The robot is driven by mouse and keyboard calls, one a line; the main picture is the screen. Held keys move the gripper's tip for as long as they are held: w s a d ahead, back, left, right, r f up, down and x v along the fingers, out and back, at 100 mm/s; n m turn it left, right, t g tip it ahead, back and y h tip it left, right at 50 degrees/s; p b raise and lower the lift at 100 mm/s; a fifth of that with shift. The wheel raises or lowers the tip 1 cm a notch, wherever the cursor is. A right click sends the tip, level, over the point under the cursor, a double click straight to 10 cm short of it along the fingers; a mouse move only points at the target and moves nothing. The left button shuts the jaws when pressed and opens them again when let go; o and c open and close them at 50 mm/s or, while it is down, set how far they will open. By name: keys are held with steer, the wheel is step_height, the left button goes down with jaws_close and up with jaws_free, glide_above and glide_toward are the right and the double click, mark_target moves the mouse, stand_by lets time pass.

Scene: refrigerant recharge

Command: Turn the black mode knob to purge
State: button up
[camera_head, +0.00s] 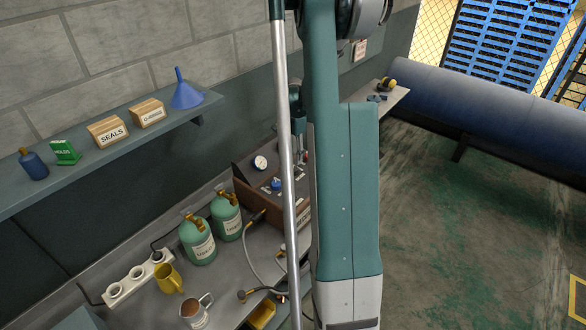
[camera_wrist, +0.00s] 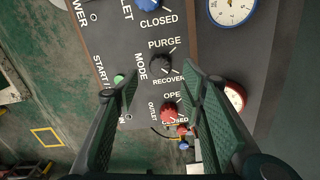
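In the wrist view the black mode knob (camera_wrist: 161,63) sits on the dark panel (camera_wrist: 120,45) between the PURGE and RECOVER labels. I cannot tell which label its pointer faces. My gripper (camera_wrist: 161,77) is open, with its two green ribbed fingers pointing at the panel. The knob shows just beyond the gap between the fingertips, with space on both sides; nothing is held. In the head view the brown recovery unit (camera_head: 244,195) stands on the bench, partly hidden by my arm, and the mode knob cannot be made out.
A red outlet knob (camera_wrist: 170,112), a blue knob (camera_wrist: 149,5), a green button (camera_wrist: 119,78), a blue gauge (camera_wrist: 232,9) and a red gauge (camera_wrist: 235,95) surround the mode knob. Green cylinders (camera_head: 198,244), hoses and mugs stand on the bench, below a shelf (camera_head: 110,160).

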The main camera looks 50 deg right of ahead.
mark_target(293, 169)
steer(key=shift+f+p, duration=0.5)
steer(key=shift+f, duration=3.35)
steer(key=shift+c, duration=0.4)
steer(key=c, duration=0.8)
